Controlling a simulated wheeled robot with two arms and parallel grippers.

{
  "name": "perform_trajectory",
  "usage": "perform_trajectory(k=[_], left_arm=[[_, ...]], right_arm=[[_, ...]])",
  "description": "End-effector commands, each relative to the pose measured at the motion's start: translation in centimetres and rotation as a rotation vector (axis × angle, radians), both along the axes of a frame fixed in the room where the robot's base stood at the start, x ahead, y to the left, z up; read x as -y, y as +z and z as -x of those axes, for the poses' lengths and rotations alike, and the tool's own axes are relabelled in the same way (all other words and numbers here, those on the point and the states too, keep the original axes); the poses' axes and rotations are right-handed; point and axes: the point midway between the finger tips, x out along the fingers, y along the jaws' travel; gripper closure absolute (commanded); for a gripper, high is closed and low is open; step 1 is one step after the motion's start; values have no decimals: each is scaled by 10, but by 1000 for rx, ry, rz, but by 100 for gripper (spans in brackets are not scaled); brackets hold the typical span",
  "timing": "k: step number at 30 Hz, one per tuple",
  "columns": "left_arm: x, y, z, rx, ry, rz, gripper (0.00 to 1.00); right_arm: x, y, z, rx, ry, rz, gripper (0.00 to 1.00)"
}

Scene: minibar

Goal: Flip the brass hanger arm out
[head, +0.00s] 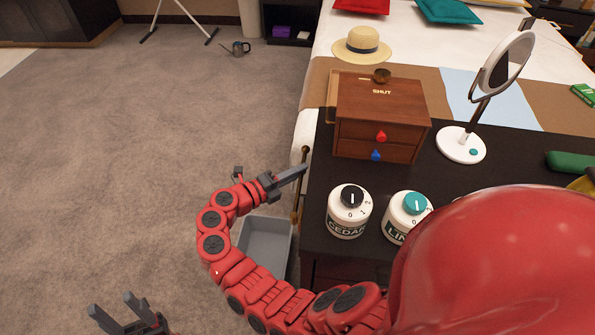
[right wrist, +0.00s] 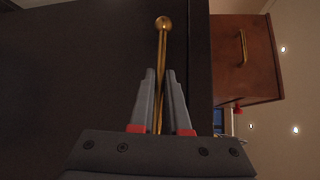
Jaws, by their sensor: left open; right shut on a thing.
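The brass hanger arm (head: 304,153) is a thin rod with a ball end at the left edge of the dark cabinet, seen partly behind my gripper in the head view. In the right wrist view the rod (right wrist: 162,58) runs between my fingers, its ball end beyond the fingertips, along the cabinet's dark face. My right gripper (head: 304,169) is shut on the rod; it also shows in the right wrist view (right wrist: 159,72). My left gripper (head: 112,304) is open and empty at the lower left, above the carpet.
The dark counter (head: 322,180) bears a wooden drawer box (head: 385,110), a CEDAR jar (head: 346,220), a second jar (head: 400,225) and a round mirror (head: 503,65). A grey bin (head: 265,240) stands below my right arm. The carpet at left is largely clear.

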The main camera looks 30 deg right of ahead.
Motion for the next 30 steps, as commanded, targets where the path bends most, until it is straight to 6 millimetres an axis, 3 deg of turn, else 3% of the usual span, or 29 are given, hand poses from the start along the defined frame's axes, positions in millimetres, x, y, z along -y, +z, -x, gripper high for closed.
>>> perform_trajectory(k=[14, 30], left_arm=[[0, 10, 0, 0, 0, 0, 50], [0, 42, 0, 0, 0, 0, 50]], right_arm=[[-16, 0, -7, -4, 129, -3, 100], [-81, 1, -19, -6, 618, -5, 100]])
